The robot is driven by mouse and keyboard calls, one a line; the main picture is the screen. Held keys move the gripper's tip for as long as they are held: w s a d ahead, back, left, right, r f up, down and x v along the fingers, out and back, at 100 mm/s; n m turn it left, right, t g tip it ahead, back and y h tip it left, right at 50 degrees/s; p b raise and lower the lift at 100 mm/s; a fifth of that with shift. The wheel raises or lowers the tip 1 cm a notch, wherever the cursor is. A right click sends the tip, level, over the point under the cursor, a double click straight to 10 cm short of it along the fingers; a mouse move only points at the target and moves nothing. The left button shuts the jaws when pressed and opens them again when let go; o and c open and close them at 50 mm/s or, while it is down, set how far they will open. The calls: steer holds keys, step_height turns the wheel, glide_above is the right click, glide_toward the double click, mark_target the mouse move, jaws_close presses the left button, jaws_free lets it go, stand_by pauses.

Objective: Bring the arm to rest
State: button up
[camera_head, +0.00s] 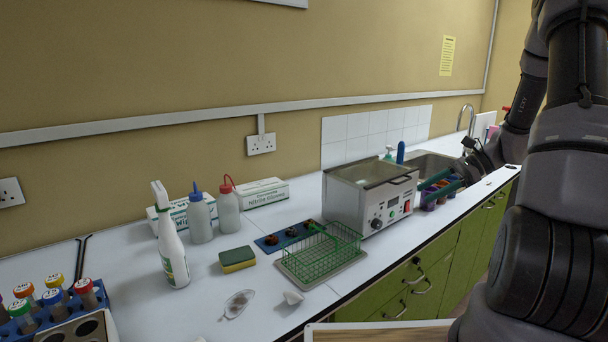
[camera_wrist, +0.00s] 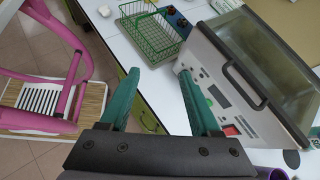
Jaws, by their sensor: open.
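My gripper (camera_wrist: 160,100) has two green fingers, spread apart with nothing between them in the wrist view. In the head view my gripper (camera_head: 440,190) is at the right, over the counter's front part beside the sink. My dark arm fills the right side of that view. The water bath (camera_head: 347,195), a steel box with a lid and a front panel, stands just left of the gripper. In the wrist view the water bath (camera_wrist: 245,75) lies right of and beyond the fingers. I cannot tell the exact gap between them.
A green wire basket (camera_head: 322,255) sits on a tray left of the bath. Purple and other coloured containers (camera_head: 440,192) stand near the gripper. The sink (camera_head: 425,165) is behind. Bottles, a sponge (camera_head: 237,259) and a tube rack (camera_head: 60,312) are further left. A pink-framed item (camera_wrist: 60,60) stands by the floor.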

steer(key=s+a+r+n+t+h, duration=0.2)
steer(key=s+a+r+n+h, duration=0.1)
steer(key=s+r, duration=0.3)
steer(key=s+a+r+n+t+h, duration=0.2)
steer(key=s+r+n, duration=0.4)
steer(key=r, duration=0.3)
steer(key=s+a+r+n+t+h, duration=0.1)
steer(key=s+a+r+n+h, duration=0.3)
steer(key=s+r, duration=0.4)
steer(key=shift+a+r+t, duration=0.2)
steer(key=shift+a+t, duration=0.1)
steer(key=shift+t, duration=0.1)
steer(key=shift+w, duration=0.1)
